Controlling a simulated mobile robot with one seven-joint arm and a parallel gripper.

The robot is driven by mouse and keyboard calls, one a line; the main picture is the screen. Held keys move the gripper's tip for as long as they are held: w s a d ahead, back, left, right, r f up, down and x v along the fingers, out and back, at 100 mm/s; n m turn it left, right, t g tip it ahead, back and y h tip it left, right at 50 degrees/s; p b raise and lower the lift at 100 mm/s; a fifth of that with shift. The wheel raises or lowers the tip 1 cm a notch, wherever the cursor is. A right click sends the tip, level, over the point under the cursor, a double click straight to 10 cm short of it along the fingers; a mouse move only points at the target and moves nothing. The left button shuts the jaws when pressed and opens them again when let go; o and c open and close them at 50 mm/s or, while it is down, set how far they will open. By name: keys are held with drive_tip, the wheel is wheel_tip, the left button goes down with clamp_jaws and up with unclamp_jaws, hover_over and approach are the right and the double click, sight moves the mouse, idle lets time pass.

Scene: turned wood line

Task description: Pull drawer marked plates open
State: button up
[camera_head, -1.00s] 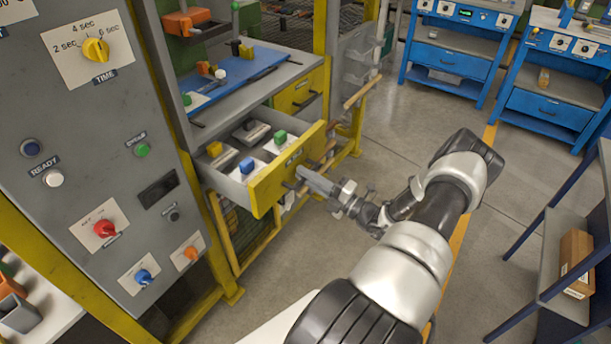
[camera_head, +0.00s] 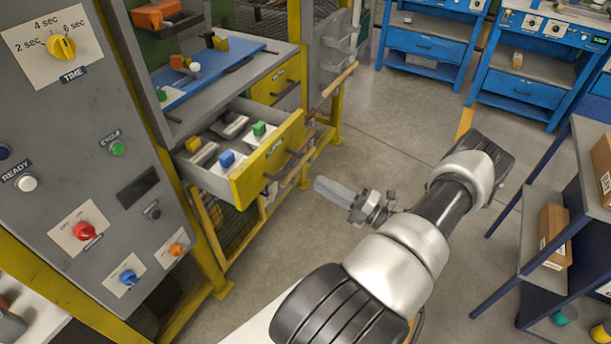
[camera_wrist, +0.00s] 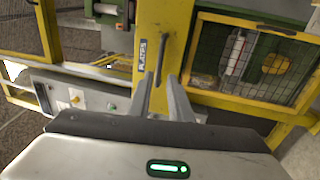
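The drawer marked PLATES stands pulled out from the grey machine. Its yellow front (camera_head: 268,160) faces me, and a dark bar handle (camera_head: 290,166) shows on it. The handle (camera_wrist: 163,58) and the PLATES label (camera_wrist: 142,54) also show in the wrist view. My gripper (camera_head: 322,187) is to the right of the drawer front, apart from the handle. In the wrist view my gripper's fingers (camera_wrist: 161,78) are spread with nothing between them, pointing toward the handle.
A second yellow drawer front (camera_head: 275,82) sits shut, higher and behind. A control panel (camera_head: 90,170) with knobs stands at the left. A dark blue shelf with cardboard boxes (camera_head: 553,236) stands at the right. Blue workbenches (camera_head: 520,90) are at the back. The floor between is clear.

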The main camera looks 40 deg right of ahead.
drive_tip(key=v, duration=0.5)
drive_tip(key=shift+w, duration=0.1)
idle(0.4)
